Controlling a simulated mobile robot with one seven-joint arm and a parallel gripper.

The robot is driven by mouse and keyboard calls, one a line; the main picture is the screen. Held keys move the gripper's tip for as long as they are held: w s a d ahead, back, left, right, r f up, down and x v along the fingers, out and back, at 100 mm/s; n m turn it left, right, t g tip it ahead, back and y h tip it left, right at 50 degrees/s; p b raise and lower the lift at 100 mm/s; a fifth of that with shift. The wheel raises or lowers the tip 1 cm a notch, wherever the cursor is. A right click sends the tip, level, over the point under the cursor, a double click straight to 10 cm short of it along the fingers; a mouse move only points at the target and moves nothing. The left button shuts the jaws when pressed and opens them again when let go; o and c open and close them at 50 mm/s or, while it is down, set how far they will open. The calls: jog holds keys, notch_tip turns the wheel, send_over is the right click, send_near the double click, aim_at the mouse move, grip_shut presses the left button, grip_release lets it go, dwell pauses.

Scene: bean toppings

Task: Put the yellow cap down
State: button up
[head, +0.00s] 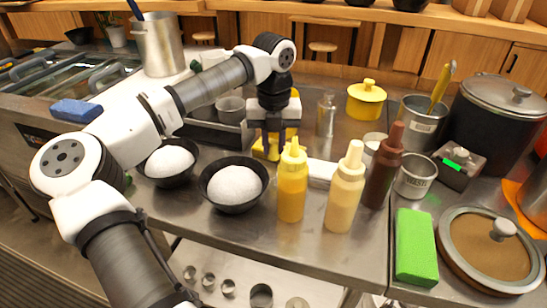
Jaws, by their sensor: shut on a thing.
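My gripper (272,143) points down near the middle of the counter, behind the yellow squeeze bottle (292,188). It is shut on a yellow thing, which looks like the yellow cap (262,153). The cap is low between the fingers, at or just above the counter; I cannot tell whether it touches. The bottle's nozzle and the fingers hide part of it.
Two black bowls of white grains (234,210) stand front left of the gripper. A cream bottle (345,190) and a brown bottle (384,168) stand to the right. A yellow lidded pot (366,101) and a glass shaker (326,115) stand behind. Free counter is narrow.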

aim_at(274, 141)
jog(key=shift+f, duration=2.35)
jog(key=shift+f, duration=0.15)
jog(key=o, duration=0.7)
notch_tip(274, 141, up, 12)
jog(key=shift+r, duration=0.2)
